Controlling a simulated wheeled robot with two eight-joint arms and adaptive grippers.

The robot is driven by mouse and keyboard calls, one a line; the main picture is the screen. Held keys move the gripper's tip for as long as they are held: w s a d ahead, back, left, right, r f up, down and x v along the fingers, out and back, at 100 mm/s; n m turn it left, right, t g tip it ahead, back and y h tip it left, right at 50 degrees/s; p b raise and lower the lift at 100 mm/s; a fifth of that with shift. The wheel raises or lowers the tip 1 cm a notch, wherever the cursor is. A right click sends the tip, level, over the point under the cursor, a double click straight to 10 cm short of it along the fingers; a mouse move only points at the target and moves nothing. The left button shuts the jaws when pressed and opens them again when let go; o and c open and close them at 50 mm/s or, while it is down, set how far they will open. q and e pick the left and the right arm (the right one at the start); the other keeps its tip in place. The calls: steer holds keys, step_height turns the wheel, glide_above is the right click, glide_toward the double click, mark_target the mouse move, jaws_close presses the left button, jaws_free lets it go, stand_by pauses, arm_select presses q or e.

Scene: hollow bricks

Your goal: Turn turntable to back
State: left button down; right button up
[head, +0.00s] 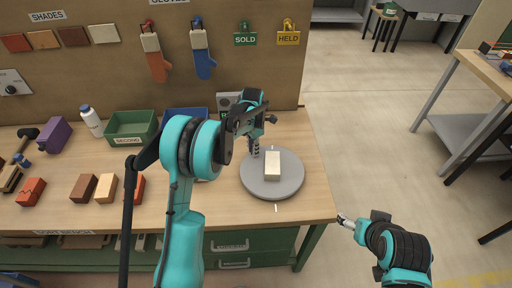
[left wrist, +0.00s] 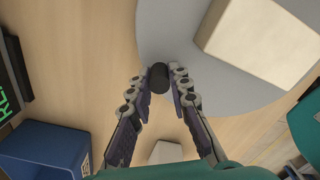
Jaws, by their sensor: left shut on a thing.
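The turntable (head: 272,190) is a round grey disc near the right end of the bench, with a cream brick (head: 272,166) standing on it. In the left wrist view the disc (left wrist: 172,30) and the brick (left wrist: 255,42) fill the upper right. My left gripper (head: 255,152) is at the disc's far left edge. In the left wrist view its fingers (left wrist: 159,84) are shut on a dark round knob (left wrist: 158,76) at the disc's rim. My right gripper (head: 343,218) is beyond the bench's right front corner, away from the turntable; its fingers are too small to read.
A green bin (head: 131,125) and a blue bin (head: 185,118) stand at the back. A small white mark (head: 276,208) is on the bench in front of the disc. The bench's right edge is close by.

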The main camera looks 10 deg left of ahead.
arm_select(q)
steer(key=shift+s+a+n, duration=0.3)
steer(key=shift+s+n, duration=0.25)
steer(key=shift+n, duration=0.05)
stand_by(0.3)
steer(key=c, duration=1.4)
jaws_free()
steer(key=shift+s, duration=0.1)
steer(key=shift+r, duration=0.1)
step_height(320, 180, up, 12)
steer(key=shift+f, duration=0.1)
